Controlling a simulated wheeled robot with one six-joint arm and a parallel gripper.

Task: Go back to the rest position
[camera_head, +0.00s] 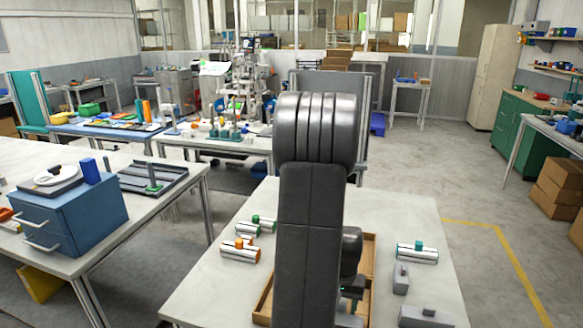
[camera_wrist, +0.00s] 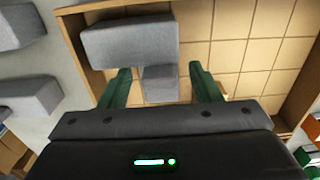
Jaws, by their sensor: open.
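My gripper (camera_wrist: 160,70) shows in the wrist view with two green fingers spread apart. A grey T-shaped block (camera_wrist: 128,42) lies in a wooden tray, and its narrow stem shows between the fingers with gaps on both sides. I cannot tell how far below the fingertips it is. In the head view my arm stands upright in the middle and hides most of the wooden tray (camera_head: 369,262). The fingers cannot be made out there.
Grey blocks (camera_head: 401,279) and a metal cylinder with a teal knob (camera_head: 417,254) lie right of the tray. Metal cylinders with orange and green knobs (camera_head: 240,250) lie left. A blue drawer box (camera_head: 75,222) stands on the left table.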

